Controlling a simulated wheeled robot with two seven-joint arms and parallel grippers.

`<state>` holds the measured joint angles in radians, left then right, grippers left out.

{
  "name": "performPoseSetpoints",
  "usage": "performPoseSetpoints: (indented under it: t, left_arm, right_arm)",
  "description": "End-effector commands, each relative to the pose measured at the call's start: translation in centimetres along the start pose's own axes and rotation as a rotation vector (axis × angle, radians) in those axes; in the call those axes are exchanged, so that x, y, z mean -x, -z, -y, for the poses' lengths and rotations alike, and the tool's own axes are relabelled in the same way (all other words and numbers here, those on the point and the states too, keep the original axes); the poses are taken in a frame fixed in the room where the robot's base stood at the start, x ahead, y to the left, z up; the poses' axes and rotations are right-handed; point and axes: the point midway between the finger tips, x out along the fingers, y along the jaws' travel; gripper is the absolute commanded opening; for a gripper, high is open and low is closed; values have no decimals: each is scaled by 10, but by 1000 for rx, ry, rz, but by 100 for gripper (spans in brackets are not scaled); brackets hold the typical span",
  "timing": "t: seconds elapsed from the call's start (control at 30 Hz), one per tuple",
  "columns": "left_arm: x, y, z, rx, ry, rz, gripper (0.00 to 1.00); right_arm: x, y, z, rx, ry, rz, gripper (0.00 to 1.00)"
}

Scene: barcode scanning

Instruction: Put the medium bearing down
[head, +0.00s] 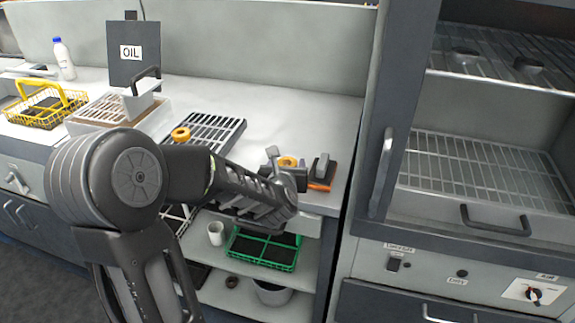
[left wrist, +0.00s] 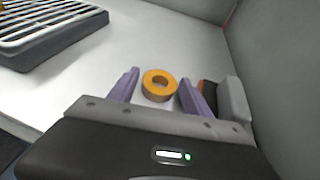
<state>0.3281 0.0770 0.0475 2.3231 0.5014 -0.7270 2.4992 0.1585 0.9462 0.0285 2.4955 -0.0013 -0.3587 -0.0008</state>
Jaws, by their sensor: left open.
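An orange ring-shaped bearing (head: 288,161) lies flat on the white counter near its front right; I take it to be the medium bearing. It also shows in the left wrist view (left wrist: 155,93). My left gripper (head: 286,167) is open, with its two purple fingers (left wrist: 158,80) on either side of the bearing and a gap visible to each. A second orange bearing (head: 180,134) sits on the dark slatted rack (head: 224,124) further left. My right gripper is not in view.
A black and orange device (head: 321,172) stands close right of the gripper. An OIL sign (head: 133,66), a yellow basket (head: 72,98) and a bottle (head: 64,60) are at left. A green crate (head: 264,262) is on the shelf below. The counter behind the bearing is clear.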

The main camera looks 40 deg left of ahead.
Motion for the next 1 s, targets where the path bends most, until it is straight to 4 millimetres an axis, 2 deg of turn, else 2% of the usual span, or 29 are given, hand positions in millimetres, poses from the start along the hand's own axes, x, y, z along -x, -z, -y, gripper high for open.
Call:
performPoseSetpoints:
  t: [0.07,0.73,1.0]
  left_arm:
    - [0,0,0,0,0,0,55]
    - [0,0,0,0,0,0,0]
    - [1,-2,0,0,0,2,0]
  right_arm:
    - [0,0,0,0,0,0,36]
    - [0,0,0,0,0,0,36]
    - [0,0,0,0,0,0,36]
